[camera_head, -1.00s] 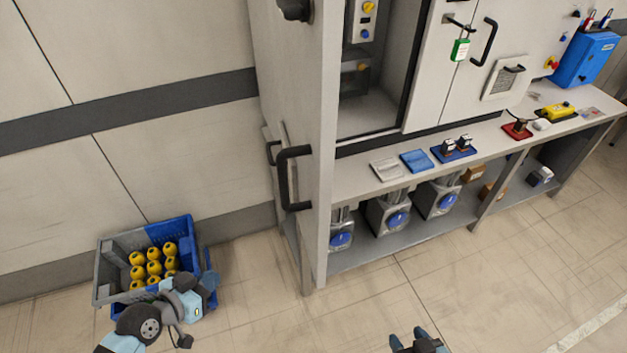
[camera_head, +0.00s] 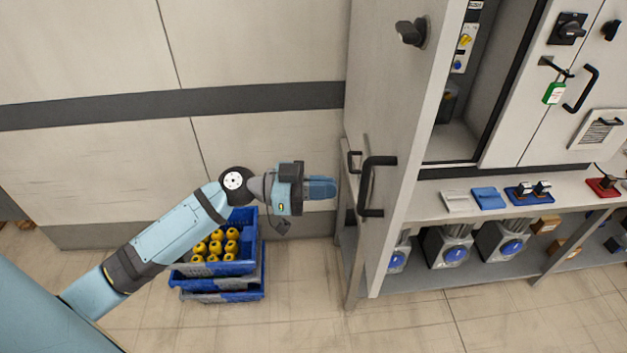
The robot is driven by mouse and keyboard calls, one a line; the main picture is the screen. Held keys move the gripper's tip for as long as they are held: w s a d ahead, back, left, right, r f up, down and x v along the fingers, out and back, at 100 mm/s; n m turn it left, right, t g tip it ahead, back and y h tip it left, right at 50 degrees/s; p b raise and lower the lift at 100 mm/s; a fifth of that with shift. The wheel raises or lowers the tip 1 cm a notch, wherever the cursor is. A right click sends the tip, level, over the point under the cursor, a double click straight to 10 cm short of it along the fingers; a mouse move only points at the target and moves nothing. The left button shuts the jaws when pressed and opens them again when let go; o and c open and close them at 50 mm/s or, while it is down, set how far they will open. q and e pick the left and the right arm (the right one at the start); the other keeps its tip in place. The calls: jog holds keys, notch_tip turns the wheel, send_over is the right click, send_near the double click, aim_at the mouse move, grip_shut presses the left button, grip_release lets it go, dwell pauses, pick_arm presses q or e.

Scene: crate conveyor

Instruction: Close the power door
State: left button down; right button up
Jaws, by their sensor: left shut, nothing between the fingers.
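The power door (camera_head: 408,110) is a tall light-grey panel standing swung open at the left of the cabinet, whose dark interior (camera_head: 480,75) shows to its right. The door has a black bar handle (camera_head: 372,186) low on its face and a black rotary knob (camera_head: 411,32) higher up. My left gripper (camera_head: 330,188) is shut and empty, its fingertips pointing right, to the left of the door's handle and apart from it in the picture. My right gripper is not in view.
Blue and grey crates (camera_head: 222,282) holding yellow parts are stacked on the floor below my left arm. A bench (camera_head: 470,212) with switches on top and grey motors beneath runs right of the door. A closed door with a green tag (camera_head: 553,93) is further right.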

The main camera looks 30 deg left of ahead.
aim_at(384, 189)
pick_arm(q)
jog(key=p+x, duration=0.3)
jog(key=x, duration=0.4)
jog(key=shift+w+d+r, duration=0.15)
jog(key=shift+d+r, duration=0.05)
jog(key=shift+d, duration=0.15)
jog(key=shift+w+d+f, duration=0.2)
jog(key=shift+d, duration=0.25)
jog(key=shift+w+d, duration=0.1)
